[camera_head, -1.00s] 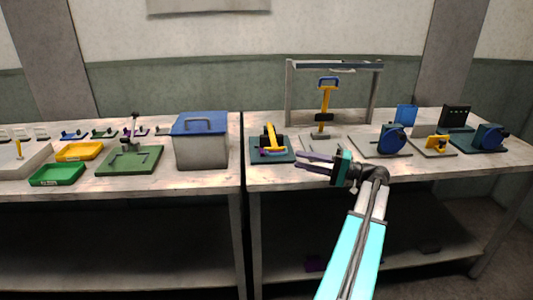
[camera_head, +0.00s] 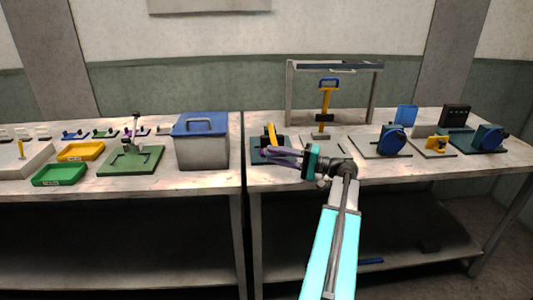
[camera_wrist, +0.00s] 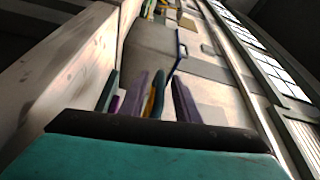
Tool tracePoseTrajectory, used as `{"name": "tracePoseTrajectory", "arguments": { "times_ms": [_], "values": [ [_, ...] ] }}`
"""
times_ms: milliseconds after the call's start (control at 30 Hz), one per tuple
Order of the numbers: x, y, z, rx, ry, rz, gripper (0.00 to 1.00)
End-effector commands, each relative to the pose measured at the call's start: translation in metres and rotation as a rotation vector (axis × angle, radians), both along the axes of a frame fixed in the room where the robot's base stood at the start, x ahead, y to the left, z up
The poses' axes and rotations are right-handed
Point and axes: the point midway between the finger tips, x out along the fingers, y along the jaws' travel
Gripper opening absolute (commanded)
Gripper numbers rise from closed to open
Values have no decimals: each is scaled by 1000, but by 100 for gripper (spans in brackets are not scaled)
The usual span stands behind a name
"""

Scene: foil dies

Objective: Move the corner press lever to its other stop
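A small press with a yellow lever (camera_head: 269,133) on a dark teal base plate (camera_head: 257,158) stands at the left end of the right-hand table; I take it as the corner press. My gripper (camera_head: 266,153) reaches leftward in front of it, and its purple fingers overlap the press and hide its lower part. In the wrist view, the fingers (camera_wrist: 158,95) are apart. A thin yellow strip, seemingly the lever (camera_wrist: 149,103), shows between them, with dark teal beside it. I cannot tell whether a finger touches it.
A grey box with a blue lid (camera_head: 201,145) stands across the gap on the left table. Behind my gripper is a yellow upright with a blue handle (camera_head: 327,100) under a grey frame (camera_head: 290,95). Blue-wheeled devices (camera_head: 392,140) stand to the right.

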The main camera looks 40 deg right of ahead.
Motion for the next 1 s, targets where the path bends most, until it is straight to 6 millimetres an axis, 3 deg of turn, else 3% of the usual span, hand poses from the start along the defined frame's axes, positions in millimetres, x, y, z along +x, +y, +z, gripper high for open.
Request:
{"name": "tracePoseTrajectory", "arguments": {
  "times_ms": [300,667,833,1000],
  "values": [
    [26,14,2,0,0,0,29],
    [28,15,2,0,0,-2,29],
    [28,15,2,0,0,-1,2],
    [28,14,3,0,-2,-2,0]
  ]
}}
